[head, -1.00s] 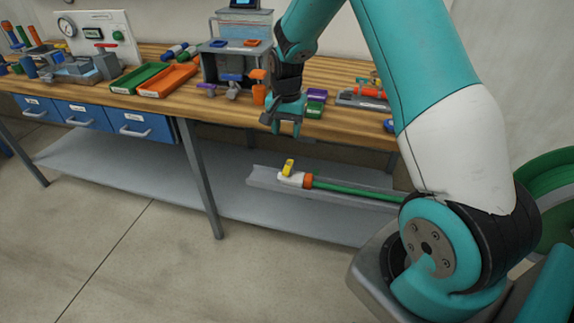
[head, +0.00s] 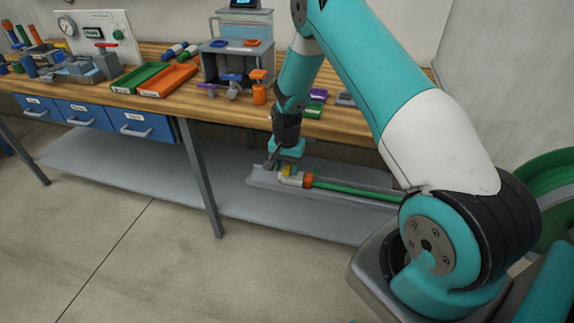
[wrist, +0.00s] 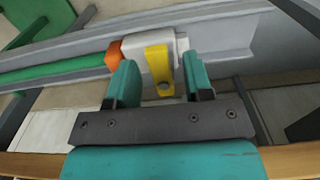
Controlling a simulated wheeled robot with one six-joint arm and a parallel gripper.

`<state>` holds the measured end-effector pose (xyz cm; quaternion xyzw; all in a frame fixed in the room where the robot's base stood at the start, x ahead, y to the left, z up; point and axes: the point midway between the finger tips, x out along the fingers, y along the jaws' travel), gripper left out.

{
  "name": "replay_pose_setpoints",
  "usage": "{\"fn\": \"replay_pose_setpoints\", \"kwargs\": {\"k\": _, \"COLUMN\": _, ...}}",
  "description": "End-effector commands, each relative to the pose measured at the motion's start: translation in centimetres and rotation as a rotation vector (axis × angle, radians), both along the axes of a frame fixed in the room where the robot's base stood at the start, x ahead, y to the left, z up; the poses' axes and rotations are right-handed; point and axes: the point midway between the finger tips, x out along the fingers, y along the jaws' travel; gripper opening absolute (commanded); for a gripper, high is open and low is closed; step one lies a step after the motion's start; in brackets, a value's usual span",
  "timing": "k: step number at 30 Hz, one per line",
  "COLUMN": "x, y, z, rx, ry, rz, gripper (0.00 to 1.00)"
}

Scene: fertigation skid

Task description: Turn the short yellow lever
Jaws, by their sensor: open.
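The short yellow lever (wrist: 158,66) sits on a white valve body (wrist: 182,42) with an orange collar (wrist: 113,54). In the wrist view my gripper (wrist: 160,78) is open, with one teal finger on each side of the lever. A gap shows between the lever and each finger; contact is not visible. In the head view my gripper (head: 284,166) reaches down to the valve above the lower shelf. There the lever (head: 287,170) is mostly hidden by the gripper, and the orange collar (head: 309,180) shows to its right.
A table leg (head: 200,180) stands left.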

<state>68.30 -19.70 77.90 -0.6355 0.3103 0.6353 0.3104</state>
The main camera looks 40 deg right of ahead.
Motion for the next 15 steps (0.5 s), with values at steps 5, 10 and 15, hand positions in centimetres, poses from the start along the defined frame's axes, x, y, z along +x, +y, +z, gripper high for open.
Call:
{"fn": "replay_pose_setpoints", "kwargs": {"k": 5, "x": 0.00, "y": 0.00, "z": 0.03, "rx": 0.000, "ry": 0.000, "rz": 0.000, "gripper": 0.17}}
{"fn": "replay_pose_setpoints", "kwargs": {"k": 10, "x": 0.01, "y": 0.02, "z": 0.04, "rx": 0.000, "ry": 0.000, "rz": 0.000, "gripper": 0.00}}
{"fn": "replay_pose_setpoints", "kwargs": {"k": 15, "x": 0.06, "y": 0.06, "z": 0.04, "rx": 0.000, "ry": 0.000, "rz": -0.013, "gripper": 0.00}}
